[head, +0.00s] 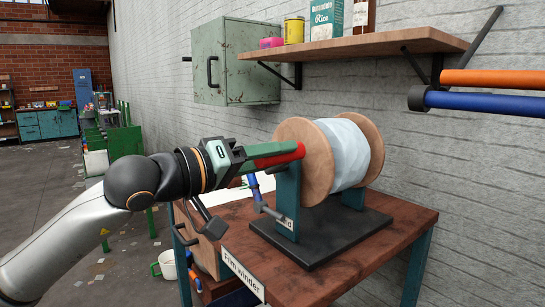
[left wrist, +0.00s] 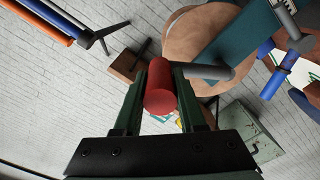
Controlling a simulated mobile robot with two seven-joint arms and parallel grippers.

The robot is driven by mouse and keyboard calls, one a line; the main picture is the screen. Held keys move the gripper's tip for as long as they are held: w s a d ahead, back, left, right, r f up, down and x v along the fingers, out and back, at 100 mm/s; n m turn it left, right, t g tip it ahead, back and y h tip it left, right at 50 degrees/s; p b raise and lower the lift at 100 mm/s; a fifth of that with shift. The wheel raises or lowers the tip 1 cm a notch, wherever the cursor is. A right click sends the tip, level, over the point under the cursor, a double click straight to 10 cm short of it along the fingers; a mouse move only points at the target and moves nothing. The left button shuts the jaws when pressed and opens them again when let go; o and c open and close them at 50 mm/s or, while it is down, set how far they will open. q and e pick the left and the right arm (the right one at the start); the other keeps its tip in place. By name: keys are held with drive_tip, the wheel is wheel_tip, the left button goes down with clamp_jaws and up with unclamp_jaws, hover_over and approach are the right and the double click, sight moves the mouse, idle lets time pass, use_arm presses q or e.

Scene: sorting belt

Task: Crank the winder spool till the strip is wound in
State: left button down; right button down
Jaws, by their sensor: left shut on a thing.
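The winder spool (head: 318,160) has two round wooden flanges with pale blue-white film (head: 347,153) wound between them. It stands on teal uprights on a dark base plate (head: 325,238). The crank's red handle (head: 283,158) sticks out to the left, in front of the near flange. My left gripper (head: 292,152) is shut on this handle, its green fingers along the sides. In the left wrist view the red handle (left wrist: 172,92) lies between both fingers, with a grey rod (left wrist: 207,72) beside it. The fingers hide part of the crank. My right gripper is out of view.
The winder stands on a brown table (head: 400,220) with a "Film winder" label (head: 243,272). A wooden shelf (head: 360,46) and a green wall cabinet (head: 236,62) are above. Orange and blue bars (head: 490,102) jut in at upper right. Open floor lies at left.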

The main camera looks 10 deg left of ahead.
use_arm(q)
drive_tip(key=shift+s+d+f+m, duration=0.1)
drive_tip(key=shift+d+f+m, duration=0.05)
drive_tip(key=shift+f+m, duration=0.15)
idle(0.4)
drive_tip(key=c, duration=0.5)
unclamp_jaws()
drive_tip(key=shift+r, duration=0.1)
drive_tip(key=v, duration=1.2)
drive_tip(key=shift+s+a, duration=0.2)
